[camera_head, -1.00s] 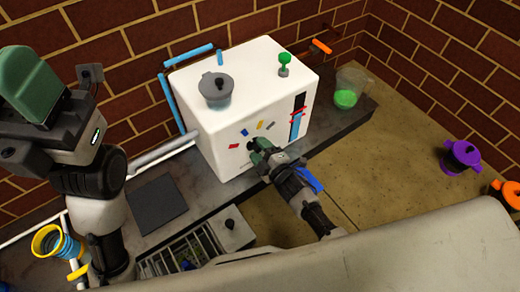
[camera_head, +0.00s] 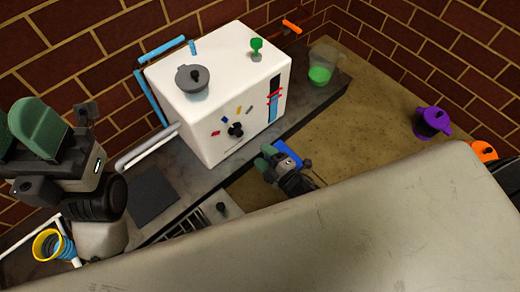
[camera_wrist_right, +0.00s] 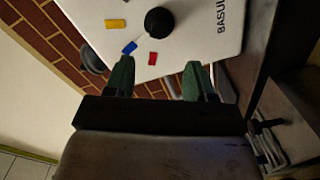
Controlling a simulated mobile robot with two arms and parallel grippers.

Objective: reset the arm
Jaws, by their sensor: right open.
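My right gripper (camera_head: 270,156) is in front of the white box-shaped machine (camera_head: 190,120), off to the right of its black knob (camera_head: 236,130) and apart from it. In the right wrist view its two green fingers (camera_wrist_right: 158,82) are spread wide with nothing between them. The black knob (camera_wrist_right: 159,21) shows beyond the fingertips, with coloured marks around it on the white front. My left gripper (camera_head: 32,130) is raised at the left of the head view with green fingers; its opening is unclear.
A grey lidded pot (camera_head: 192,80) and a green-topped item (camera_head: 256,48) stand on the machine. A clear jug with green contents (camera_head: 322,66) is behind it at right. A purple pot (camera_head: 432,122) and an orange one (camera_head: 484,151) stand further right. The brown worktop between is clear.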

